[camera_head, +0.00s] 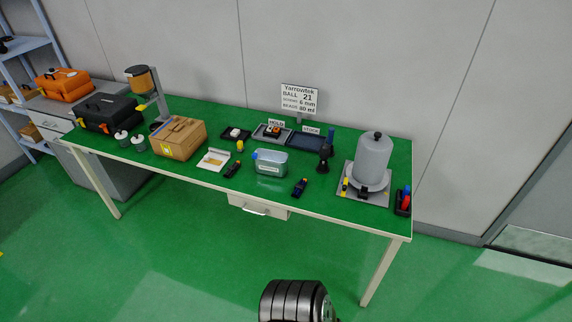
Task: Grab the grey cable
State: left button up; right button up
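I cannot make out a grey cable anywhere in the camera_head view; small items on the table are too small to tell apart. Neither of my grippers is in view. The long green-topped table (330,178) stands ahead of me against the wall. A grey domed vessel (373,157) stands on a square base at its right end. A clear lidded container (271,163) sits near the middle front, with small dark tools (299,187) beside it.
A cardboard box (179,138), a black case (107,113) and an orange case (63,84) stand at the left. Trays (307,142) and a sign (299,98) are at the back. A dark ribbed cylindrical part shows at the bottom edge. Green floor before the table is clear.

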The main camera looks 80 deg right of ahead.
aim_at(231, 169)
jog(key=z, duration=1.8)
